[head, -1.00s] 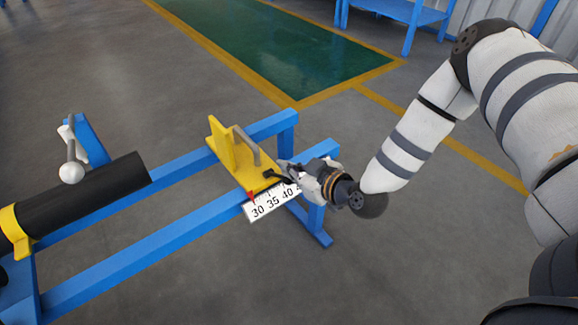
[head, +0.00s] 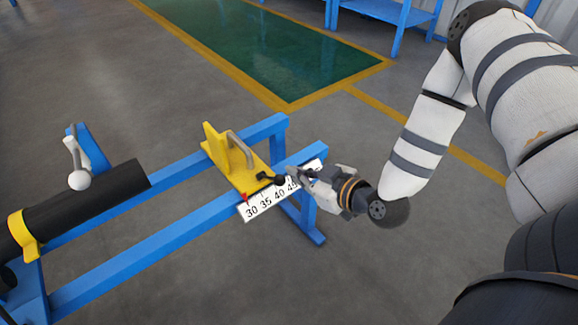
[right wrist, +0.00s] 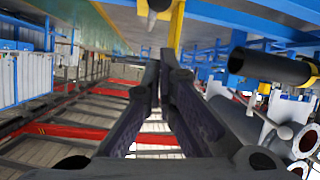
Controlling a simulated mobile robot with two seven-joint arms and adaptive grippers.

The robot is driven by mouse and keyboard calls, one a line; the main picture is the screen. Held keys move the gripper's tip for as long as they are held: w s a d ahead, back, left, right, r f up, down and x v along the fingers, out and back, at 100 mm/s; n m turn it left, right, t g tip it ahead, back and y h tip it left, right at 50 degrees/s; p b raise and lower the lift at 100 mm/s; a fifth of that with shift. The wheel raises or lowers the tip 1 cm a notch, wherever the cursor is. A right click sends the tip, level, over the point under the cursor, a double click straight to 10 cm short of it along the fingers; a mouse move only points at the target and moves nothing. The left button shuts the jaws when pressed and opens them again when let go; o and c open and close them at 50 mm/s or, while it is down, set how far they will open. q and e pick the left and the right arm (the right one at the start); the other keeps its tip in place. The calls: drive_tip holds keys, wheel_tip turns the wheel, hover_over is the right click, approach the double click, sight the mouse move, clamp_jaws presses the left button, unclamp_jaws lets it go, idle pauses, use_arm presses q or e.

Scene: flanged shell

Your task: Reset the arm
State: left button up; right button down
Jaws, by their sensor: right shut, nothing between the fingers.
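My right gripper (head: 298,177) is shut and empty at the right end of the blue frame (head: 130,258). It is just right of a small black knob (head: 277,180) on the yellow sliding bracket (head: 215,150), with a small gap between them in the head view. The bracket has a grey handle (head: 243,150) and a red pointer (head: 245,197) at the white scale (head: 262,208). In the right wrist view the two dark fingers (right wrist: 163,75) nearly meet at their tips. My left gripper is not in view.
A black cylinder (head: 90,205) with a yellow band lies on the frame's left end, beside a white ball-ended lever (head: 77,170). The wrist view also shows the black cylinder (right wrist: 270,68). Open grey floor (head: 350,275) lies in front; a blue table (head: 385,12) stands behind.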

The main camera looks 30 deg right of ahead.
drive_tip(key=shift+s+d, duration=0.1)
drive_tip(key=shift+s, duration=0.1)
idle(0.3)
drive_tip(key=s+a+f+g+y, duration=0.1)
drive_tip(key=s+a+f+g, duration=0.5)
drive_tip(key=s+f, duration=0.35)
drive_tip(key=s+f+m+g+h, duration=0.1)
drive_tip(key=s+g, duration=0.3)
drive_tip(key=s, duration=0.8)
drive_tip(key=s+f+m+g+h, duration=0.1)
drive_tip(key=s+g, duration=0.4)
drive_tip(key=s, duration=0.7)
drive_tip(key=shift+s+a+f+m+g+h, duration=0.3)
drive_tip(key=shift+m+h, duration=0.1)
drive_tip(key=shift+m, duration=0.5)
drive_tip(key=shift+w, duration=0.1)
